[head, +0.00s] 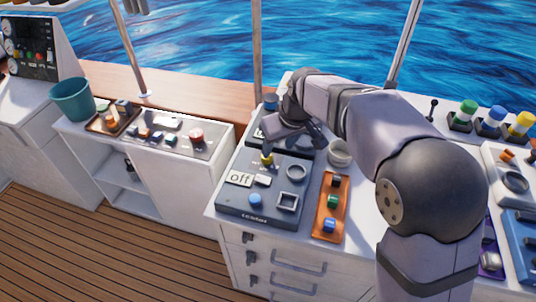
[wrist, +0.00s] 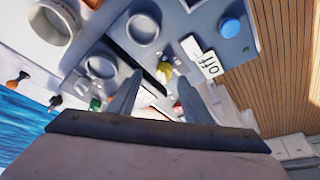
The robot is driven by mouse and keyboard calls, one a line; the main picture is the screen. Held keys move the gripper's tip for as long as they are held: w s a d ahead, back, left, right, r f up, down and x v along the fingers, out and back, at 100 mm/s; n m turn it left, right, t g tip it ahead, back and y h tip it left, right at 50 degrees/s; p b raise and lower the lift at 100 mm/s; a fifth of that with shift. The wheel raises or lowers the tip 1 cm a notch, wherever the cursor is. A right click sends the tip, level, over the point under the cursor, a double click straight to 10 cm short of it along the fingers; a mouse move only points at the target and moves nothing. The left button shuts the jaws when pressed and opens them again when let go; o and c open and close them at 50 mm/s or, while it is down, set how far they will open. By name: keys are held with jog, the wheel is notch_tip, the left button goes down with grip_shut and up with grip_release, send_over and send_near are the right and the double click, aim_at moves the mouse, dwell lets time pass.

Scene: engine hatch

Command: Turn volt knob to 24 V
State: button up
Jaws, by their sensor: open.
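A dark grey panel (head: 235,205) lies on the white counter, with a small yellow knob (head: 267,158) near its far edge. The yellow knob also shows in the wrist view (wrist: 165,70), between my fingers and beyond them. I cannot read any volt marking, so I cannot tell for certain which control is the volt knob. A white plate reading "off" (head: 239,178) sits beside the yellow knob. My gripper (wrist: 163,60) is open over the far part of this panel. In the head view the wrist partly hides a second panel behind it.
The panel also has a blue button (head: 255,201), a round ring (head: 296,171) and a square frame (head: 287,202). An orange tray (head: 331,206) with several coloured blocks lies to the right.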

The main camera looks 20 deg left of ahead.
jog(key=shift+a+r+p+x, duration=0.1)
jog(key=shift+a+p+x, duration=0.2)
jog(key=shift+x, duration=0.95)
jog(key=shift+a+r+p+x, duration=0.1)
jog(key=shift+a+p+x, duration=0.2)
jog(key=shift+x, duration=0.95)
jog(key=shift+a+r+p+x, duration=0.1)
jog(key=shift+a+p+x, duration=0.2)
jog(key=shift+x, duration=0.95)
jog(key=shift+w, duration=0.2)
jog(key=c, duration=1.1)
